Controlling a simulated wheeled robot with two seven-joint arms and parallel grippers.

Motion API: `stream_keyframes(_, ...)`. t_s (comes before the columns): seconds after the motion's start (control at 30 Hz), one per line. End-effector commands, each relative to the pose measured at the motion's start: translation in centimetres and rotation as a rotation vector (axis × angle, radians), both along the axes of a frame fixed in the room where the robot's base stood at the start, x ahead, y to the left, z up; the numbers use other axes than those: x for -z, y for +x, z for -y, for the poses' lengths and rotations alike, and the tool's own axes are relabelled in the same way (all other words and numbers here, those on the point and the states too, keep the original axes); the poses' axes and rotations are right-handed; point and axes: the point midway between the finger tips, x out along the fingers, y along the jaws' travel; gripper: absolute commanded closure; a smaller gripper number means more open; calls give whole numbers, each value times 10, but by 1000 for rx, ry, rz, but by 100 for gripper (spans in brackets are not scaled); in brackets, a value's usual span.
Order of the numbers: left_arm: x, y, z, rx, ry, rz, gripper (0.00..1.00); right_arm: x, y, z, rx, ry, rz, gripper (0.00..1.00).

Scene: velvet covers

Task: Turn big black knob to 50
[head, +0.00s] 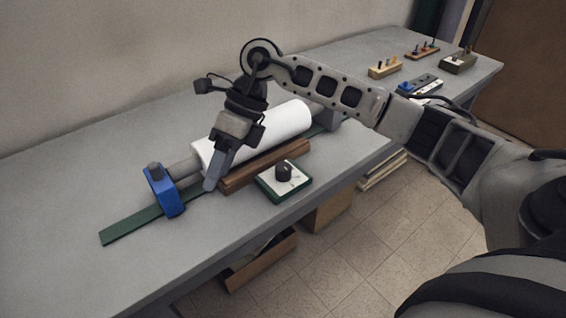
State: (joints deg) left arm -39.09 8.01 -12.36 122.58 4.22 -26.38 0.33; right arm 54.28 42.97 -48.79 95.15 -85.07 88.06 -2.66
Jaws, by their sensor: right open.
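The big black knob (283,172) stands on a small white-topped green box (297,187) near the table's front edge. The scale marks on the box are too small to read. My right gripper (214,180) is to the left of the knob, pointing down by the white roll and the brown wooden block. It is apart from the knob. Its fingers overlap in this view and nothing shows between them. My left gripper is not in view.
A white roll (285,121) on a blue-ended stand (163,190) lies behind a brown wooden block (266,166). Several small switch boxes, one with blue parts (419,85), stand at the far right. The grey table (60,200) is clear at left.

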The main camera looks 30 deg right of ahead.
Motion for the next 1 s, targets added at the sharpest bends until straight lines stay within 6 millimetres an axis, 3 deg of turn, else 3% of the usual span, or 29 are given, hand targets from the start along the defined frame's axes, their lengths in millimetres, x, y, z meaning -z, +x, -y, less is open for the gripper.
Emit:
stream_keyframes(0.03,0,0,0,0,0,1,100,-13,15,38,17,-156,44,44)
stream_keyframes(0.1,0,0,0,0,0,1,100,-27,26,82,46,-331,67,44)
stream_keyframes(0.2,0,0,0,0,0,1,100,-47,32,126,94,-498,77,44)
stream_keyframes(0.3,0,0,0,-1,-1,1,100,-57,33,148,122,-579,73,44)
stream_keyframes(0.47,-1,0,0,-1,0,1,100,-47,33,154,129,-603,69,44)
stream_keyframes(1.0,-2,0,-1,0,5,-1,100,64,32,152,127,-597,69,44)
